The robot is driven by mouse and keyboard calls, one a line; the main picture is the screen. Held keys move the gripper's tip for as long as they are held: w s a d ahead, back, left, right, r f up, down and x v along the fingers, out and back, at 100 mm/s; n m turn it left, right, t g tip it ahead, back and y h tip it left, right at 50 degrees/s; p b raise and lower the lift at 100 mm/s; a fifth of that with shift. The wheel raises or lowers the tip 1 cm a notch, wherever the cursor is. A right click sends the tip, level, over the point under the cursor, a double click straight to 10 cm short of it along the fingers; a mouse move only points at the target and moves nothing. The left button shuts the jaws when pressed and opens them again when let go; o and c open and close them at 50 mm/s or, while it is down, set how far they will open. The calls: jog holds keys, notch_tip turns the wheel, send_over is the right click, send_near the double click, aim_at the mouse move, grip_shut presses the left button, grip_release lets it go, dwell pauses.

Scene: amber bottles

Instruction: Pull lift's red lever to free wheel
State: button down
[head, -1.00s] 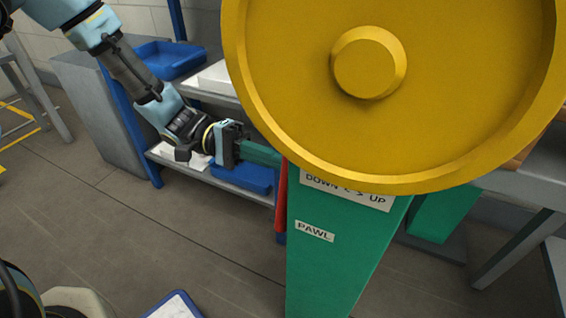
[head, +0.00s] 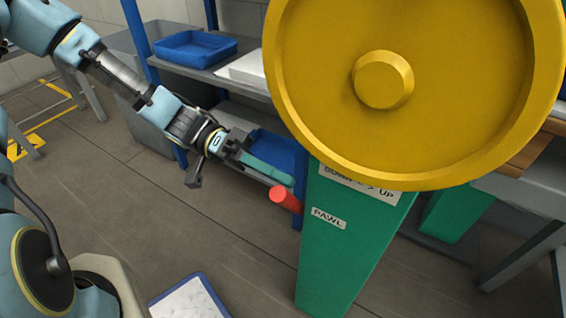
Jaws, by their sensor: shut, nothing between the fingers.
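The lift is a green post (head: 340,250) with a large yellow wheel (head: 455,90) at its top. The red lever (head: 289,201) juts out from the post's left side, its round end facing me. It sits beside the PAWL label (head: 328,218). My gripper (head: 292,183) has its teal fingers shut and empty. The fingertips are just above the lever, close to the post; I cannot tell whether they touch it. The lever's far end is hidden.
A shelf unit with blue trays (head: 195,47) and a white box (head: 245,70) stands behind my arm. A grey table (head: 520,190) is at the right. A blue-edged panel (head: 190,300) is low in front.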

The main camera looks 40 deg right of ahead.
jog(key=shift+a+f+m, duration=0.1)
jog(key=shift+a+m, duration=0.15)
jog(key=shift+m, duration=0.05)
dwell(0.5)
jog(key=w+r+p, duration=0.2)
jog(key=w+p, duration=0.1)
jog(key=w, duration=0.8)
jog(key=shift+w, duration=0.15)
jog(key=shift+r, duration=0.1)
